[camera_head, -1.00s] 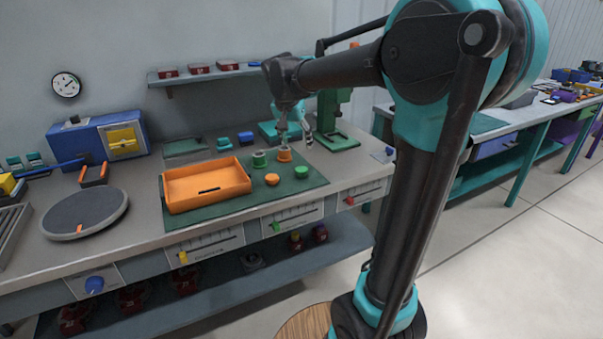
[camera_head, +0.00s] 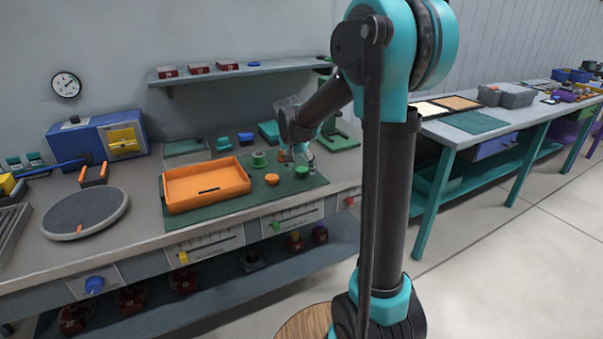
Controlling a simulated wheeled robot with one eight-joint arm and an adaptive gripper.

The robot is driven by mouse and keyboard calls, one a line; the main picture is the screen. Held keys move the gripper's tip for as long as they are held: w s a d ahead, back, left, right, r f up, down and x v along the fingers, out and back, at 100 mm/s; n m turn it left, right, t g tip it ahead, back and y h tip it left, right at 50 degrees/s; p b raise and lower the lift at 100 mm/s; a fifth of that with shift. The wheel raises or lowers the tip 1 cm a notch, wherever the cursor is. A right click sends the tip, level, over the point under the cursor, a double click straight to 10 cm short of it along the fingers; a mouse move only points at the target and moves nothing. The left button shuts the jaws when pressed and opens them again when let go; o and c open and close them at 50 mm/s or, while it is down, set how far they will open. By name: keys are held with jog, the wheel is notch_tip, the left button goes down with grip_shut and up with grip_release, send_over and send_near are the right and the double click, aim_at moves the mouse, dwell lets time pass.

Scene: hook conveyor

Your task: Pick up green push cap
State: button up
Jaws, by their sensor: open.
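A small round green push cap (camera_head: 302,172) lies on the dark green mat (camera_head: 240,190), near the mat's right side. My gripper (camera_head: 299,162) is open and low over the mat, at or just above and behind this cap. I cannot tell whether the fingers touch it. A second green-topped piece (camera_head: 260,159) stands further back on the mat, to the left of my gripper. The orange-topped piece seen behind earlier is mostly hidden by my gripper.
An orange cap (camera_head: 272,179) lies left of the green cap. An orange tray (camera_head: 206,185) fills the mat's left part. A green press (camera_head: 338,138) stands behind to the right. A shelf (camera_head: 236,68) hangs on the wall above.

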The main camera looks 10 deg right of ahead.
jog(key=shift+f, duration=0.15)
jog(key=c, duration=0.9)
